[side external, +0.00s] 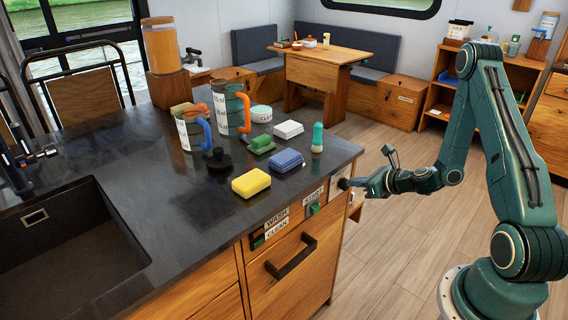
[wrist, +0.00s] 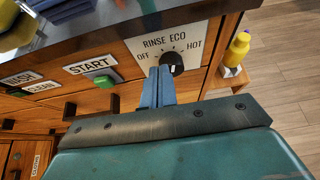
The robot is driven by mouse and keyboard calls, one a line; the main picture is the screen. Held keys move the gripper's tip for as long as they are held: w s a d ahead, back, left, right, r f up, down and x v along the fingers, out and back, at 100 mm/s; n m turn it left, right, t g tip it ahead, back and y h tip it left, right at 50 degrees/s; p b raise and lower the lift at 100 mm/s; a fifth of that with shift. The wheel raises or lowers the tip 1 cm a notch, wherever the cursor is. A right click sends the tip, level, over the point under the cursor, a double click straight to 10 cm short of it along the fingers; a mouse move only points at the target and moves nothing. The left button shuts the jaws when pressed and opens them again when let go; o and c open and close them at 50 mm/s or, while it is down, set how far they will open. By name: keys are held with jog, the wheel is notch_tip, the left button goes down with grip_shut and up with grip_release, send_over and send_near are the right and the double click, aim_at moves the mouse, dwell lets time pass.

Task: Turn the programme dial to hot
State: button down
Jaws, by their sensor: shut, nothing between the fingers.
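The programme dial (wrist: 174,62) is a round black knob on a white plate in the wrist view, with OFF at left, RINSE and ECO above, and HOT at right. I cannot tell which mark it points to. My gripper (wrist: 158,72) has its blue fingers shut and empty. Their tips are at the lower left edge of the knob and hide part of it; I cannot tell if they touch. In the side view my gripper (side external: 362,184) reaches the counter's right end, at the front panel, and the dial is hard to make out there.
A green START button (wrist: 104,81) is left of the dial. WASH and CLEAN labels (wrist: 22,79) are further left. A yellow bottle (wrist: 237,48) stands on a low wooden ledge to the right. Sponges, including a yellow one (side external: 251,184), and mugs are on the counter above. The floor beside is clear.

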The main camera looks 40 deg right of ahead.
aim_at(343, 177)
jog(key=shift+w, duration=1)
jog(key=shift+d+f, duration=0.1)
jog(key=shift+f, duration=0.1)
jog(key=shift+d+r, duration=0.15)
jog(key=shift+d, duration=0.6)
dwell(0.5)
jog(key=shift+d+f, duration=0.2)
jog(key=shift+d, duration=0.3)
dwell(0.5)
jog(key=shift+d+r, duration=0.15)
jog(key=shift+r, duration=0.25)
dwell(0.3)
jog(key=s, duration=0.6)
dwell(0.4)
